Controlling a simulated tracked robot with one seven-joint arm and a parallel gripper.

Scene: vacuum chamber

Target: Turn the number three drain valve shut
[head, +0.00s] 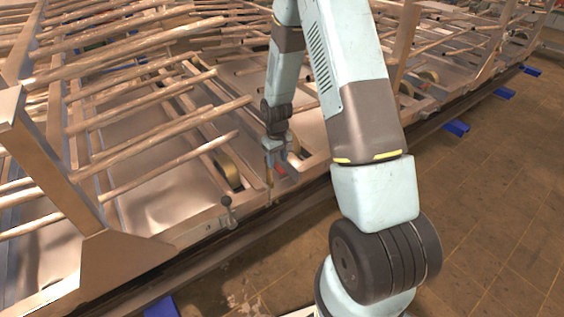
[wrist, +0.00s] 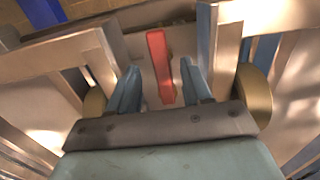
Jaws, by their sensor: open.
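A red bar-shaped handle (wrist: 161,68), which I take to be the drain valve's handle, shows in the wrist view between my two blue fingers. My gripper (wrist: 159,70) is open, with a visible gap on each side of the handle. I cannot tell how deep the handle sits between the fingers.
A metal front rail (head: 190,228) runs along the frame, with a small ball-ended fitting (head: 227,202) left of my gripper. Long rods (head: 150,130) lie above and behind. A brass-coloured disc (head: 226,170) stands close by. Tiled floor (head: 490,210) is open at right.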

